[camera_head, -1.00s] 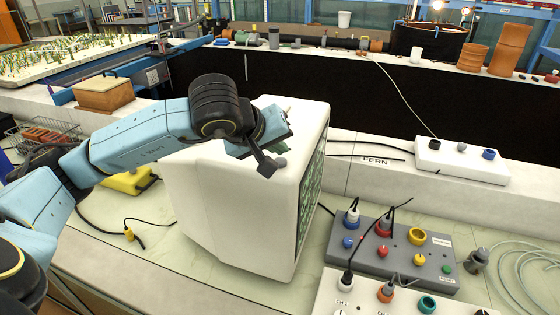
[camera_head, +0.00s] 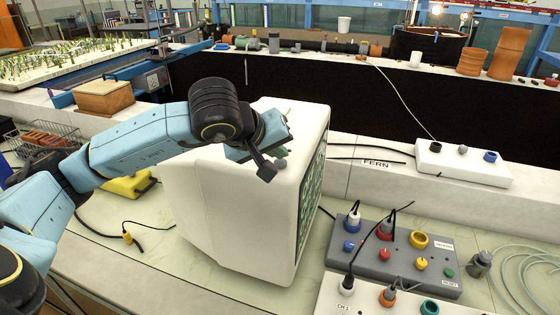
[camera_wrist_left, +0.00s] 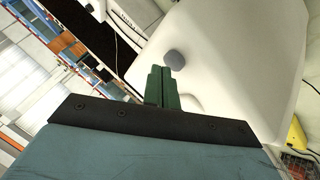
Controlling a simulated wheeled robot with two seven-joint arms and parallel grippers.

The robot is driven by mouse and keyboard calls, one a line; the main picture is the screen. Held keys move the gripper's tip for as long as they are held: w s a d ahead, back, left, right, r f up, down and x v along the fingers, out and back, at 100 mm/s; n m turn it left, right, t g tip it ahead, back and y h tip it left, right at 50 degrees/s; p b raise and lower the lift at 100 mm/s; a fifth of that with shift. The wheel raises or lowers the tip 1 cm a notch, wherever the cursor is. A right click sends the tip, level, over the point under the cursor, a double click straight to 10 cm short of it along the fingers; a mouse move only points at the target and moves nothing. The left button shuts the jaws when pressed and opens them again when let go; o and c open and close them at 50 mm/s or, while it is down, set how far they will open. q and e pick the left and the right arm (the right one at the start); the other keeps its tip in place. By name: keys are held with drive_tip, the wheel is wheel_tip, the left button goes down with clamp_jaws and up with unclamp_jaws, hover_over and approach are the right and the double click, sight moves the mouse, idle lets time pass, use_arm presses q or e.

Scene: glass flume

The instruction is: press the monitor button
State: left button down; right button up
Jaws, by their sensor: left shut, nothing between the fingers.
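The monitor (camera_head: 222,207) is a large white, boxy set with its green screen (camera_head: 311,195) facing right. A grey round button (camera_head: 281,163) shows on its casing, beside the end of my left gripper. The button shows more clearly in the left wrist view (camera_wrist_left: 174,57), just beyond the fingertips. My left gripper (camera_head: 279,153) is at the monitor's upper part; its green fingers (camera_wrist_left: 162,85) are shut together and empty. The fingertips look very close to the button; I cannot tell whether they touch it. The gripper partly hides the casing.
A grey control box (camera_head: 390,255) with coloured knobs and cables stands right of the monitor. A white socket strip (camera_head: 463,165) lies behind it. A yellow case (camera_head: 128,186) and a cable are at left. A wooden box (camera_head: 104,97) stands further back.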

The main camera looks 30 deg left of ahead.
sight(277, 164)
use_arm(q)
drive_tip(key=shift+f+b, duration=0.35)
drive_tip(key=shift+b, duration=0.05)
drive_tip(key=shift+r, duration=0.15)
idle(0.4)
drive_tip(key=shift+r+p, duration=0.5)
drive_tip(key=shift+r, duration=0.35)
wheel_tip(277, 164, up, 6)
drive_tip(key=p, duration=0.3)
idle(2.1)
